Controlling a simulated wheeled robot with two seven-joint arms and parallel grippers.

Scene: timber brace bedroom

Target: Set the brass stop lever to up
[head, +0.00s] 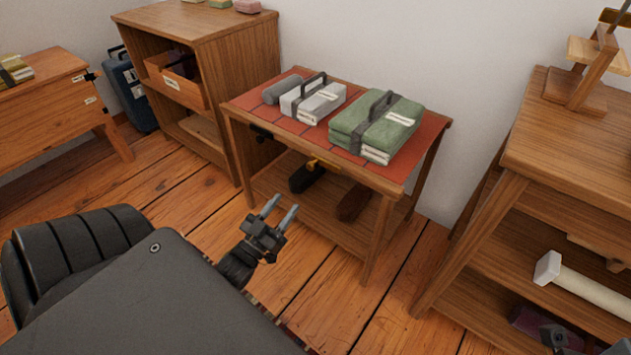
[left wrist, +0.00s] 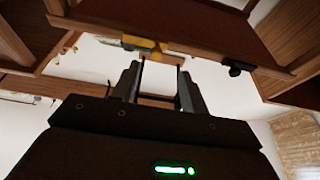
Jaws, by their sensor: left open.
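The brass stop lever (head: 319,163) shows as a small yellow piece at the front edge of the red-topped table, just under the top. It lies roughly along the edge. It also shows in the left wrist view (left wrist: 143,45), just beyond my fingertips, where the picture is turned over. My left gripper (head: 281,207) is open and empty, in front of the table and apart from the lever. Its two fingers also show in the left wrist view (left wrist: 159,72), pointing toward the table edge. My right gripper is not clearly seen.
The table (head: 410,171) carries a green bundle (head: 376,125), a grey bundle (head: 313,98) and a grey roll (head: 283,90). A black knob (head: 262,132) sits left of the lever. Dark items lie on the lower shelf. Wooden shelving stands on both sides; floor in front is clear.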

